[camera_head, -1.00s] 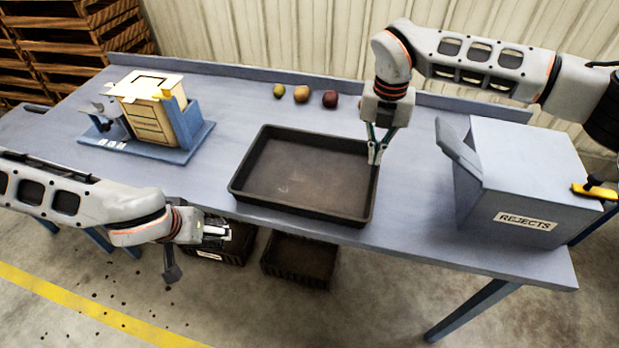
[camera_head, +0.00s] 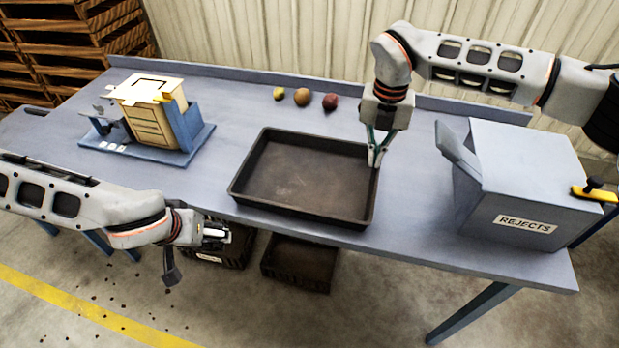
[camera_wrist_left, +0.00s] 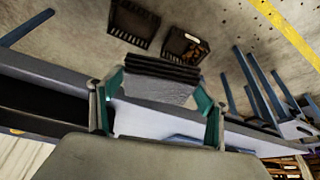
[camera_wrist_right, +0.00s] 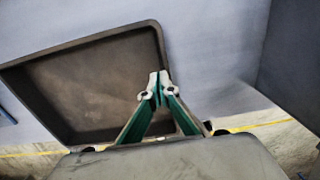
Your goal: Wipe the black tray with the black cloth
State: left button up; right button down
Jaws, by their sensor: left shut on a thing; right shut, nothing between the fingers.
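The black tray (camera_head: 300,180) lies empty on the blue-grey table, with faint pale marks on its floor. It also shows in the right wrist view (camera_wrist_right: 90,85). My right gripper (camera_head: 375,158) points down at the tray's right rim, fingertips together and empty; whether it touches the rim I cannot tell. My left gripper (camera_head: 216,234) is off the table's front edge, left of the tray. In the left wrist view its fingers (camera_wrist_left: 158,105) are spread around a dark grey, layered thing, seemingly the folded black cloth (camera_wrist_left: 162,76). The cloth is hard to make out in the head view.
A grey REJECTS box (camera_head: 530,175) stands at the right. A cream and blue device (camera_head: 150,110) stands at the left. Dark crates (camera_head: 300,262) sit on the floor below. The table between device and tray is clear.

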pick_arm(q)
jog(key=shift+f+b, duration=0.3)
jog(key=shift+f, duration=0.1)
pick_arm(e)
jog(key=shift+f, duration=0.8)
jog(key=shift+r, duration=0.1)
pick_arm(q)
jog(key=shift+r+p, duration=0.8)
jog(key=shift+r, duration=0.15)
pick_arm(e)
jog(key=shift+r, duration=1.1)
pick_arm(q)
jog(key=shift+r+p, duration=1.15)
pick_arm(e)
notch_tip(320, 180, up, 4)
jog(key=shift+f, duration=0.15)
notch_tip(320, 180, up, 12)
